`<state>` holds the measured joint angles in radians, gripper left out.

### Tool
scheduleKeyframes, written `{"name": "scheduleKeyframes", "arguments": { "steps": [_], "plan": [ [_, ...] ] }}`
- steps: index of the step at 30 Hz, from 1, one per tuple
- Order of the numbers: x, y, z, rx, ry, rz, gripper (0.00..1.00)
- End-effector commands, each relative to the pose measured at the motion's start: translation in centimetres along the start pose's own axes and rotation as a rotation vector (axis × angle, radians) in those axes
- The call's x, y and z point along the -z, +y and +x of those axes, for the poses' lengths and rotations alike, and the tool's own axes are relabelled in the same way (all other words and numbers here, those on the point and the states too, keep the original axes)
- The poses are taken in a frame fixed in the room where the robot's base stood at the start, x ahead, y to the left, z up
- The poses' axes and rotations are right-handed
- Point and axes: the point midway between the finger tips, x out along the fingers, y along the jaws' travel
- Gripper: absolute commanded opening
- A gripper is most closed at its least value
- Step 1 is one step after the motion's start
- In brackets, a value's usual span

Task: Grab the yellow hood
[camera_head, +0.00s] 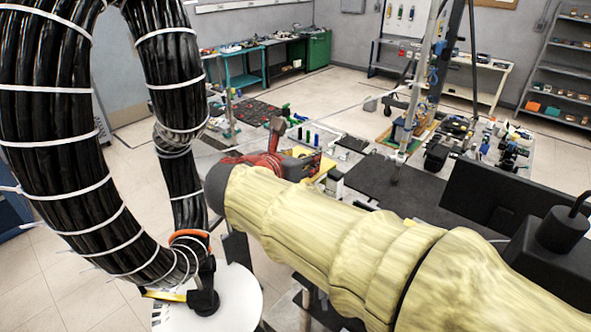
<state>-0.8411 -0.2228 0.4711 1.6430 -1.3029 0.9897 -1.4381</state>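A small bright yellow piece (326,167) shows just beyond my sleeved arm, in the middle of the view. It may be the yellow hood, but my arm hides its lower part and its full shape is unclear. My arm in its pale yellow sleeve reaches in from the lower right to a dark rounded joint. Red and dark parts (268,160) show just behind that joint, beside the yellow piece. They may belong to my gripper, whose fingers I cannot make out. I cannot tell whether anything touches the yellow piece.
A thick black cable coil with white ties (62,150) stands close on the left, over a white round base (235,297). Equipment and a black mat (385,186) fill the middle floor. Benches (245,70) and shelves (560,70) line the walls. Tiled floor is clear at centre back.

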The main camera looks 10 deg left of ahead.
Motion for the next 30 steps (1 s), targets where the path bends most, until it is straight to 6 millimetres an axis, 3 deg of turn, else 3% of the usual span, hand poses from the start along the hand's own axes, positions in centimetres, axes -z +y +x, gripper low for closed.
{"name": "scheduleKeyframes", "arguments": {
  "steps": [4, 12, 30],
  "plan": [
    [-0.10, -0.03, 1.35, 0.000, -0.001, 0.000, 0.43],
    [-0.05, -0.02, 1.53, -0.001, -0.001, 0.001, 0.42],
    [-0.03, -0.01, 1.51, 0.000, 0.000, 0.001, 0.08]
  ]
}}
